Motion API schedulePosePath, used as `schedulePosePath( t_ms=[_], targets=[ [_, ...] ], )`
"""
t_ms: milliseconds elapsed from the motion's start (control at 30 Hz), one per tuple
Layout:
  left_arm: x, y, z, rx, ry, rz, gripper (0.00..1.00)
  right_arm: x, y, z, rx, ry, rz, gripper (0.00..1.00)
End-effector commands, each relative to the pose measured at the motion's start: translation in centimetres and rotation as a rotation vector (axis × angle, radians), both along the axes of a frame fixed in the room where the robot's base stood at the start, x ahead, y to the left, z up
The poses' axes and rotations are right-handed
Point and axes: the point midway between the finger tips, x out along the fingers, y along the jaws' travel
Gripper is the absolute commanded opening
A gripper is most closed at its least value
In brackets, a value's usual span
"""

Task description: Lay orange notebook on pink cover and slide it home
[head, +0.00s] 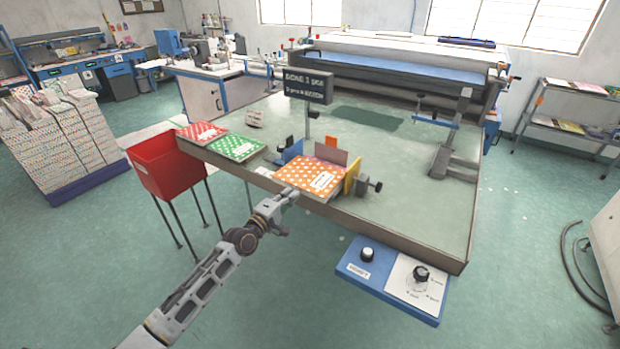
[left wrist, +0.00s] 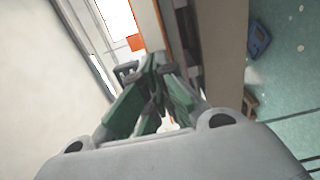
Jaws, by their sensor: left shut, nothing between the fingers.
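The orange notebook with white dots and a white label (head: 308,177) lies flat at the table's front edge, in a fixture with a blue block (head: 290,151) at its left and a yellow block (head: 352,177) at its right. A dull pink upright panel (head: 331,154) stands behind the notebook; I cannot tell if it is the pink cover. Any cover under the notebook is hidden. My left gripper (head: 292,193) is shut and empty at the notebook's front edge; I cannot tell if it touches. Its closed green fingers show in the left wrist view (left wrist: 157,84). My right gripper is not in view.
Red (head: 202,132) and green (head: 236,147) dotted notebooks lie left on the table (head: 405,205). A red bin (head: 165,165) stands below them. A dark sign (head: 307,86) rises behind the fixture. A clamp stand (head: 455,145) is at the right. A knob panel (head: 395,280) hangs at the front.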

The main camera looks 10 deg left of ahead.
Motion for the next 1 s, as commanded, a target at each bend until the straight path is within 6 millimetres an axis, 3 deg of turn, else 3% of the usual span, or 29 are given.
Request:
schedulePosePath(
  t_ms=[1000],
  targets=[
    [0.8,-0.27,0.01,0.0,-0.001,0.0,0.0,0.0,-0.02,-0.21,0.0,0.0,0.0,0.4]
  ],
)
